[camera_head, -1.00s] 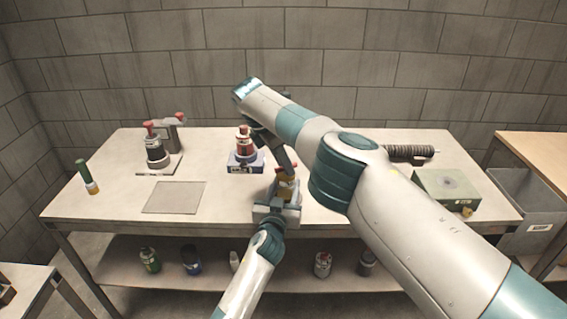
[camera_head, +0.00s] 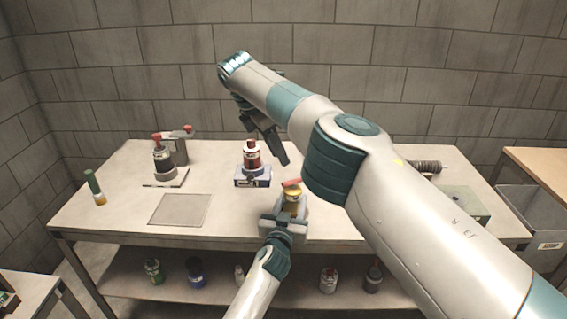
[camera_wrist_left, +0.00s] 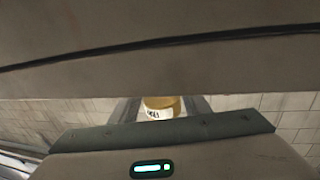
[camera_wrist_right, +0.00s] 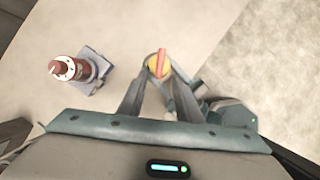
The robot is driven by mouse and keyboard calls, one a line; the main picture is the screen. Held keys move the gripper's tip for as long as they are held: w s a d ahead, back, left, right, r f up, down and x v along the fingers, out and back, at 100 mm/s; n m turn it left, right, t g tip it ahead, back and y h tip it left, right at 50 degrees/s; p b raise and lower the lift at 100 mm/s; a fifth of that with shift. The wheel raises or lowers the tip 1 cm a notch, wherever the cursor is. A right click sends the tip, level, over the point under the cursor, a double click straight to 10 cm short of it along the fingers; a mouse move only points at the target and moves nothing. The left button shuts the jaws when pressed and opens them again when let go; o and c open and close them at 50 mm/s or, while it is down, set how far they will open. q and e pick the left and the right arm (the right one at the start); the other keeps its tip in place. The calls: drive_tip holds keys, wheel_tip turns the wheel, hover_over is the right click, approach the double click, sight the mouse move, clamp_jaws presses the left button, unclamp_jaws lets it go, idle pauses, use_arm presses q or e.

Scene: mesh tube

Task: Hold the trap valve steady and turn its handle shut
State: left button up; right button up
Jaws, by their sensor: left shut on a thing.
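The trap valve is a gold-yellow body (camera_head: 293,194) with a red handle (camera_head: 291,183) on top. My left gripper (camera_head: 291,207) is shut on the valve and holds it at the table's front part. In the left wrist view, the gold body with a white label (camera_wrist_left: 159,107) shows between the fingers. My right gripper (camera_head: 283,160) is above and behind the valve, apart from it. In the right wrist view its fingers (camera_wrist_right: 158,98) are spread and empty, with the red handle (camera_wrist_right: 162,62) beyond the fingertips. The handle lies roughly along the picture's vertical there.
A red-and-white canister on a blue base (camera_head: 252,178) stands just left of the valve. Further left are a red-topped device (camera_head: 165,160), a grey plate (camera_head: 180,210) and a green-topped tube (camera_head: 95,187). A ribbed cylinder (camera_head: 425,167) and green box (camera_head: 462,203) lie right, partly behind my right arm.

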drive_tip(key=shift+v, duration=0.8)
drive_tip(key=shift+c, duration=0.3)
